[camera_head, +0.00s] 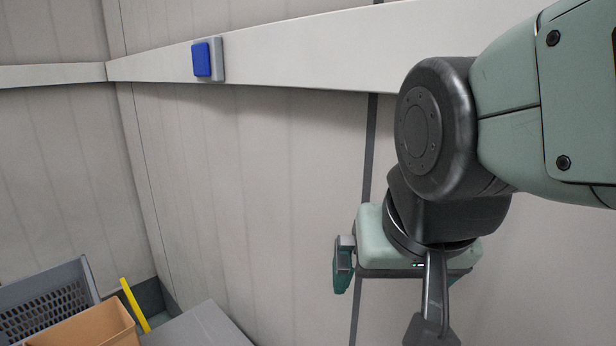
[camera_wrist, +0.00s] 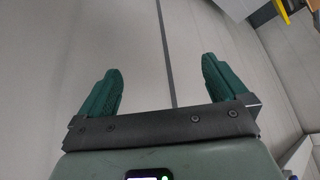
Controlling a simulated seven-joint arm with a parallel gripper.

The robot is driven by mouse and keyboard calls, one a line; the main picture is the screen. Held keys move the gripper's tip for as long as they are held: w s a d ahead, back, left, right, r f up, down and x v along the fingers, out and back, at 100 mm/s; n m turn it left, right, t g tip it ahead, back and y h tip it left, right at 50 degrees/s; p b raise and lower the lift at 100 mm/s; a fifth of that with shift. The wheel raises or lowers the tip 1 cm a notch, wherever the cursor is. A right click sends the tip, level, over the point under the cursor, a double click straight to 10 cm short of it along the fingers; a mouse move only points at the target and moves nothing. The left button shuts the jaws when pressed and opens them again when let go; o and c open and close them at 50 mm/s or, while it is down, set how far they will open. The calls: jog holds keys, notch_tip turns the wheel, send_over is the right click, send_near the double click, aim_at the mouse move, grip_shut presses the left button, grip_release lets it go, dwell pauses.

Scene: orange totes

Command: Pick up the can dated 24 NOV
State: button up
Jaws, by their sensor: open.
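No can and no date label shows in either view. My gripper (camera_wrist: 160,80) is open in the wrist view, its two green fingers wide apart with nothing between them.
An orange tote (camera_head: 95,329) sits at the lower left, cut off by the frame. A grey perforated crate (camera_head: 50,298), a yellow bar (camera_head: 134,303) and a grey box-like surface (camera_head: 200,328) are beside it. A blue switch (camera_head: 202,60) is on the wall rail.

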jog(key=s, duration=0.1)
jog(key=s+d+r, duration=0.1)
jog(key=s+d, duration=0.1)
jog(key=shift+s+r, duration=0.2)
jog(key=shift+s, duration=0.05)
jog(key=shift+c, duration=0.2)
jog(key=shift+s+d+r+n, duration=0.1)
jog(key=shift+s+d+n, duration=0.05)
jog(key=shift+s+n, duration=0.2)
jog(key=shift+c, duration=0.5)
